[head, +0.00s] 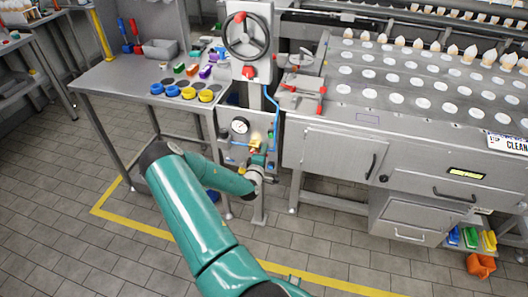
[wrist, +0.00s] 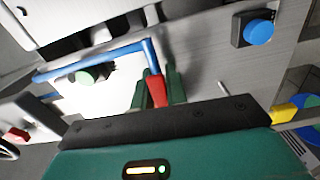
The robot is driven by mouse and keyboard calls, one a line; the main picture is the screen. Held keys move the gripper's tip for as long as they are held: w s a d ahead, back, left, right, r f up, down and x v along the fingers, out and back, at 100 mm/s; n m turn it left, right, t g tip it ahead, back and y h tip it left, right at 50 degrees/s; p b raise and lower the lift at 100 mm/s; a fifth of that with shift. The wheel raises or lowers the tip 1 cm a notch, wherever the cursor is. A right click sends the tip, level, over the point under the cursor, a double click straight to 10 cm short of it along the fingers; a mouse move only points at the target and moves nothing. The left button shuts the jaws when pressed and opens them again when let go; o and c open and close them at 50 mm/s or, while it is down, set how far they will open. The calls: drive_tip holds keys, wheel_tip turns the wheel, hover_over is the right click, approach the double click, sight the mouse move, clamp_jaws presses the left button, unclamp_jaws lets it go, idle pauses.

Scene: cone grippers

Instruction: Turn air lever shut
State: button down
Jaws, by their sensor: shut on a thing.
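The air lever appears as a red handle (wrist: 157,91) at the end of a blue pipe (wrist: 100,62) in the wrist view. My gripper (wrist: 158,80) has its two green fingers on either side of the red handle and is shut on it. In the head view my gripper (head: 256,160) is at the lower part of the panel, below the round gauge (head: 240,126). My own wrist hides most of the lever there, and its exact angle cannot be told.
A blue button (wrist: 258,31) and a green button (wrist: 90,76) are near the fingers in the wrist view. A handwheel (head: 246,37) is above on the post. A steel table (head: 110,84) stands left and a machine cabinet (head: 335,150) stands right. Tiled floor lies open in front.

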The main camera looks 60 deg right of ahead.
drive_tip(key=shift+w+a+f+m, duration=0.15)
drive_tip(key=shift+w+f+m, duration=0.6)
drive_tip(key=shift+m, duration=2.2)
drive_tip(key=shift+w+a+f+m, duration=0.1)
drive_tip(key=shift+w+f+m, duration=0.65)
drive_tip(key=shift+m, duration=2.15)
drive_tip(key=shift+w+a+f+m, duration=0.15)
drive_tip(key=shift+w+f+m, duration=0.6)
drive_tip(key=shift+m, duration=2.2)
drive_tip(key=c, duration=1.4)
unclamp_jaws()
drive_tip(key=shift+r, duration=0.1)
drive_tip(key=shift+a, duration=0.1)
drive_tip(key=s+a, duration=0.2)
drive_tip(key=a, duration=1.1)
drive_tip(key=shift+a, duration=0.25)
